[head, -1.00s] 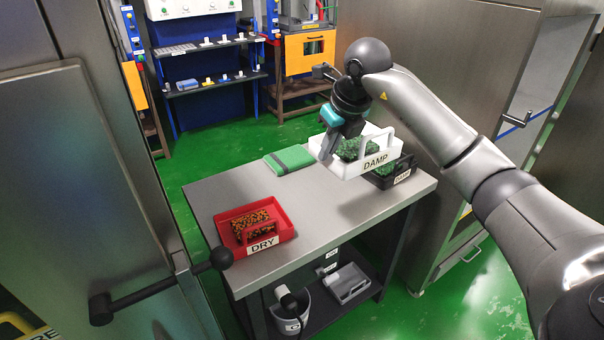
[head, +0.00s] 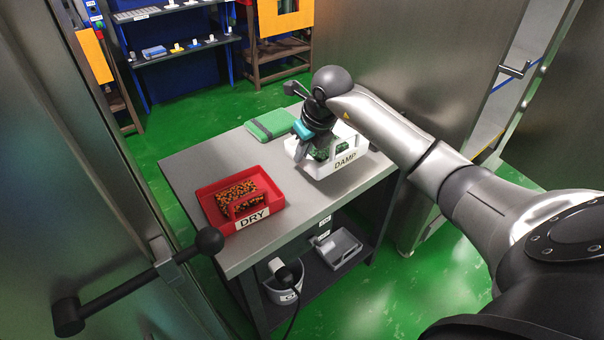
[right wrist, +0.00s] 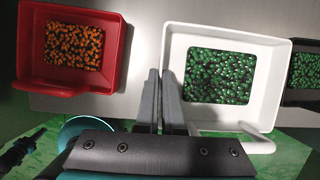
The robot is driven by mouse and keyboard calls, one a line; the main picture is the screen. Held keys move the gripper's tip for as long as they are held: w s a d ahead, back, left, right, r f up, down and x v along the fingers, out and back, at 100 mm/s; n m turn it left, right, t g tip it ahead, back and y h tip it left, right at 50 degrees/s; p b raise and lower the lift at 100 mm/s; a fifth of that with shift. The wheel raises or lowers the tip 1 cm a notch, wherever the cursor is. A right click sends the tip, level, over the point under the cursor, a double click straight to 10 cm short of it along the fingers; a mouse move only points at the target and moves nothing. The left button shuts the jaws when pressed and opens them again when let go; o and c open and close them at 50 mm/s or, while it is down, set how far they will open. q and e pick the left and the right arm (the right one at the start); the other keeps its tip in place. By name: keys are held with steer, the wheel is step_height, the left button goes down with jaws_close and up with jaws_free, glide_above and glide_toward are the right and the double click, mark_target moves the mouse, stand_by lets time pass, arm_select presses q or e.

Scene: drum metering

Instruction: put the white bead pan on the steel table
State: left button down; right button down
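The white bead pan (head: 347,170), labelled DAMP and holding green beads, is over the right part of the steel table (head: 300,215), very low. I cannot tell for sure whether its base touches the top. It also shows in the right wrist view (right wrist: 270,112). My right gripper (head: 302,155) is at the pan's left side. In the right wrist view its fingers (right wrist: 161,100) are close together around the pan's left wall. My left gripper is not in view.
A red pan (head: 278,203) labelled DRY with orange beads stands on the table's left. A dark pan (right wrist: 302,72) is right of the white pan. The tabletop between the red and white pans is clear.

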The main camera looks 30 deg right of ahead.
mark_target(304, 166)
steer(key=shift+w+f, duration=0.1)
steer(key=shift+f, duration=0.5)
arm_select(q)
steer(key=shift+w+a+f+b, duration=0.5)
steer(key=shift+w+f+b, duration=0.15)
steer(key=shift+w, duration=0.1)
arm_select(e)
steer(key=shift+f, duration=2.05)
steer(key=shift+f, duration=0.1)
steer(key=c, duration=1.3)
jaws_free()
steer(key=shift+o, duration=1.3)
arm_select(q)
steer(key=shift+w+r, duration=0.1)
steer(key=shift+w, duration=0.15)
